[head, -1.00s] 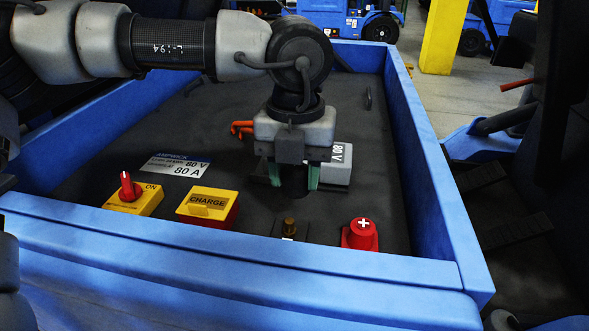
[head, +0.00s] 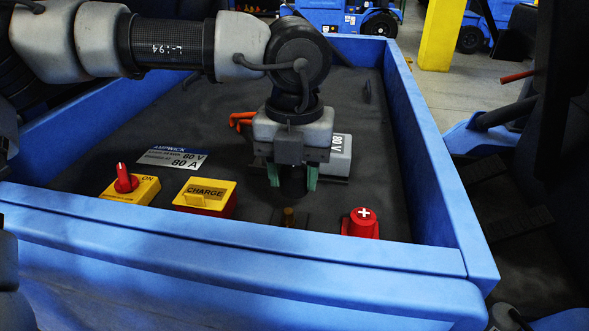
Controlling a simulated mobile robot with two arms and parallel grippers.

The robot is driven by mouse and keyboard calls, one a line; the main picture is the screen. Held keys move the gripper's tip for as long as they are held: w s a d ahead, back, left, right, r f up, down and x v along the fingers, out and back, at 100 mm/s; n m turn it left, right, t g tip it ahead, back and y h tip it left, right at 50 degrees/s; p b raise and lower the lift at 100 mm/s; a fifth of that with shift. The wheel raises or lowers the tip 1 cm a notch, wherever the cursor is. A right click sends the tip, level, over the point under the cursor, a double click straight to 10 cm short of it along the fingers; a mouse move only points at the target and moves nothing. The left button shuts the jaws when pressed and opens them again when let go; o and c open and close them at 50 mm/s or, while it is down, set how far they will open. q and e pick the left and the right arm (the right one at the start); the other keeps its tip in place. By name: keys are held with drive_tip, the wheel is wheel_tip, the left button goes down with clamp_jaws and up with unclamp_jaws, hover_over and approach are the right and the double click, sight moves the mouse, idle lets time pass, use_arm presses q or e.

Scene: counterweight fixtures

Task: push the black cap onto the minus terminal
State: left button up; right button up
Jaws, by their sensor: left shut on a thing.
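My left gripper (head: 292,182) points down over the tray of the blue-walled bay. Its green-padded fingers are shut on the black cap (head: 292,185), which shows as a dark cylinder between them. The minus terminal (head: 289,215), a small brass post on a dark base, stands just below and in front of the cap. A narrow gap shows between the cap's lower edge and the top of the post in the head view. The lower part of the terminal's base is hidden by the blue front wall. My right gripper is not in view.
A red plus cap (head: 360,223) stands right of the post. A yellow CHARGE box (head: 206,197) and a red knob switch (head: 128,184) stand left. A grey 80 V block (head: 340,158) sits behind the gripper. The blue front wall (head: 230,235) rises close in front.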

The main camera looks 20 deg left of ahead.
use_arm(q)
drive_tip(key=shift+f, duration=0.3)
drive_tip(key=shift+f+b, duration=0.25)
drive_tip(key=shift+b, duration=0.15)
drive_tip(key=shift+f, duration=0.25)
drive_tip(key=shift+f+b, duration=0.25)
drive_tip(key=shift+b, duration=0.2)
drive_tip(key=shift+f+b, duration=0.45)
drive_tip(key=shift+f, duration=0.1)
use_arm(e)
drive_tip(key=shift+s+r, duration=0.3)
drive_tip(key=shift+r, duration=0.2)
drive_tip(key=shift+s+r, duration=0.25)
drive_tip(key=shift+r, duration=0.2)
use_arm(q)
drive_tip(key=shift+a, duration=0.1)
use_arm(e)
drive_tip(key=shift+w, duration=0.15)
use_arm(q)
drive_tip(key=shift+a, duration=0.45)
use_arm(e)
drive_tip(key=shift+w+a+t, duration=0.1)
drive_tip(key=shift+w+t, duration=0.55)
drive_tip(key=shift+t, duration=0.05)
use_arm(q)
drive_tip(key=shift+b, duration=0.4)
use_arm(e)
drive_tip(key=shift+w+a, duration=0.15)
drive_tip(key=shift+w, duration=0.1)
